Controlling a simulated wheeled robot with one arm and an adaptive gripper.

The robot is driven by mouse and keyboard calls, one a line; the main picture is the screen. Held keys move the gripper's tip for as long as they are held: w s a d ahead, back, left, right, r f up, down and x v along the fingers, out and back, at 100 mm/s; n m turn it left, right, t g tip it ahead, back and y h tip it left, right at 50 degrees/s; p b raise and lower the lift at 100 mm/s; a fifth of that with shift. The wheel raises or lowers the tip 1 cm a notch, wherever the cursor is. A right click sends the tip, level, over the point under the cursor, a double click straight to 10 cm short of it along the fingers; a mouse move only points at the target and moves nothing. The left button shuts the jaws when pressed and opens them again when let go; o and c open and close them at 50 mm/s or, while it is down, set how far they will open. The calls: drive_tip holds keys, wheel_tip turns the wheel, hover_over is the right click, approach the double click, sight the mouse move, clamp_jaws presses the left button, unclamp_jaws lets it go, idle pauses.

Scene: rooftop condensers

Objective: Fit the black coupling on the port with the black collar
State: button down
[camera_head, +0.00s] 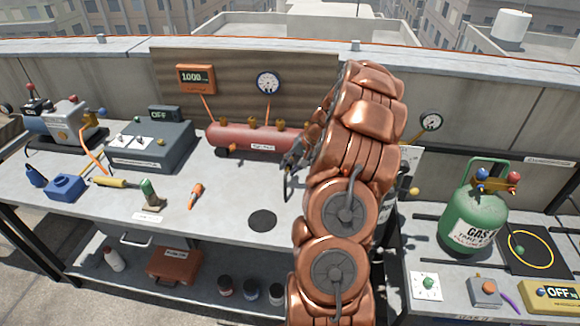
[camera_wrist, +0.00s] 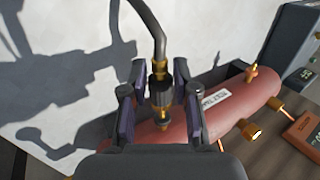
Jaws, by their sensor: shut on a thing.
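My gripper (camera_head: 294,158) is at the right end of the red tank (camera_head: 245,140). In the wrist view its two dark fingers (camera_wrist: 160,100) are shut on the black coupling (camera_wrist: 158,94), which has brass parts and a dark hose (camera_wrist: 150,30) rising from it. Brass shows under the coupling, against the red tank (camera_wrist: 205,117); I cannot tell whether it touches a port. Several brass ports stand on the tank, among them one in the head view (camera_head: 252,121) and one in the wrist view (camera_wrist: 253,133). I cannot make out which port has the black collar.
A grey box marked OFF (camera_head: 150,146) stands left of the tank. A brown panel behind bears a gauge (camera_head: 268,82) and an orange display (camera_head: 196,78). A green gas bottle (camera_head: 470,218) stands on the right bench. The front-middle bench around the dark disc (camera_head: 262,220) is clear.

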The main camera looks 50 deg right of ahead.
drive_tip(key=shift+w+d, duration=0.7)
drive_tip(key=shift+d, duration=0.35)
idle(1.8)
drive_tip(key=c, duration=0.8)
unclamp_jaws()
drive_tip(key=shift+a+b, duration=0.15)
drive_tip(key=shift+b, duration=0.15)
drive_tip(key=shift+s+a+b, duration=0.4)
drive_tip(key=shift+s+a, duration=0.3)
drive_tip(key=shift+a, duration=0.3)
drive_tip(key=shift+s+a+b, duration=0.35)
drive_tip(key=shift+s+a, duration=0.4)
drive_tip(key=shift+a, duration=0.2)
drive_tip(key=shift+s+a+b, duration=0.4)
drive_tip(key=shift+s+a, duration=0.3)
drive_tip(key=shift+a, duration=0.3)
